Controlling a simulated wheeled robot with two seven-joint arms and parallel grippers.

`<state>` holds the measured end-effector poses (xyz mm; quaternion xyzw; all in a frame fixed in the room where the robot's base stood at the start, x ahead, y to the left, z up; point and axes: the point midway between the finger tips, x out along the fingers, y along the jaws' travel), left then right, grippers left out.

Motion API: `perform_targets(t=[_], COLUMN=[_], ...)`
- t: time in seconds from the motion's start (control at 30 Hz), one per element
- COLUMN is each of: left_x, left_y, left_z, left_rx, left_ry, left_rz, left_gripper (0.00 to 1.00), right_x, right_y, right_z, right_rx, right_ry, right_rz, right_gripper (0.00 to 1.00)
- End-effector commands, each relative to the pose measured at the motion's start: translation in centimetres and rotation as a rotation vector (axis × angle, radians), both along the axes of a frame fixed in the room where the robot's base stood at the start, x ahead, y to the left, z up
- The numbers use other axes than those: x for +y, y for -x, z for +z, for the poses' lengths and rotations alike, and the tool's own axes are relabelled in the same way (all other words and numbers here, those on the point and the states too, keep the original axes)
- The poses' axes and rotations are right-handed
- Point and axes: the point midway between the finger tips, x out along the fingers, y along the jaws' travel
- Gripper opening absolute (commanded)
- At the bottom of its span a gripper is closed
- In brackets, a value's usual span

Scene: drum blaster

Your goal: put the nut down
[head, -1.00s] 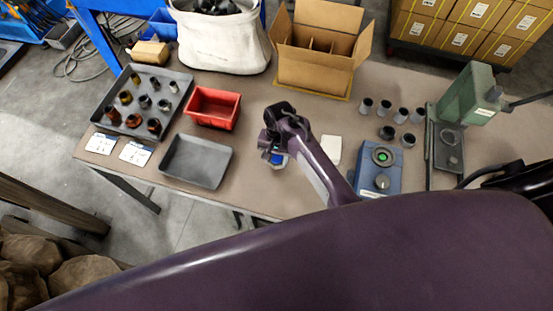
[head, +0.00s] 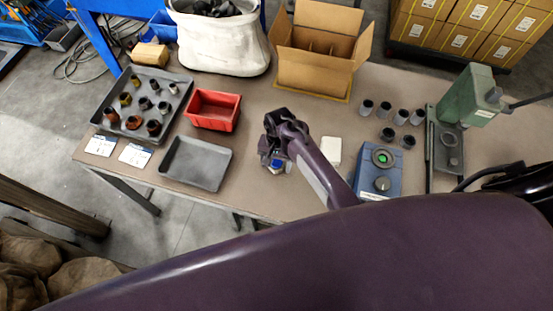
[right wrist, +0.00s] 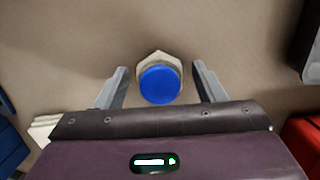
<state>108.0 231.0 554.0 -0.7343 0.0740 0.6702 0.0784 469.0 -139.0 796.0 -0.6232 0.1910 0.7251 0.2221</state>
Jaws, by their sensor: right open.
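The nut (right wrist: 160,78) is a pale hexagonal piece with a round blue face. In the right wrist view it sits on the tan table top (right wrist: 60,50) between the two fingers, with a gap on each side. My right gripper (right wrist: 160,70) is open around it. In the head view the right gripper (head: 271,158) is low over the middle of the table, and part of the nut (head: 276,166) shows at its near side. My left gripper is not in view.
Left of the gripper are a red bin (head: 213,110), an empty grey tray (head: 196,163) and a grey tray of assorted parts (head: 101,112). To the right are a white block (head: 331,150), a blue box with a green button (head: 380,172), several dark cups (head: 384,109) and a green press (head: 468,97).

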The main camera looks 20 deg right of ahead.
Motion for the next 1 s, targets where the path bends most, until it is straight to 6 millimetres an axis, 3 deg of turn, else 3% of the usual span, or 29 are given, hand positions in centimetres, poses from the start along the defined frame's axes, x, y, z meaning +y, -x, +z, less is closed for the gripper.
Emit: perform_targets(t=[0.17,0.6,0.8,1.0], left_x=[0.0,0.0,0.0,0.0], left_y=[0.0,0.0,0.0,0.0], left_z=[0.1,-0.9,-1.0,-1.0], left_rx=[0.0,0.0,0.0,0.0], left_ry=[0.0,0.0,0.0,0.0], left_rz=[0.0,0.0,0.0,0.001], left_gripper=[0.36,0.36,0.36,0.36], right_x=[-0.1,-0.8,-1.0,-1.0], right_y=[-0.3,-1.4,-1.5,-1.5], right_z=[1.7,10.2,11.9,12.1], right_rx=[-0.003,-0.003,-0.001,0.0], right_ry=[-0.001,-0.001,0.0,0.0], right_rz=[0.0,0.0,0.0,0.0], right_gripper=[0.63,0.63,0.63,0.63])
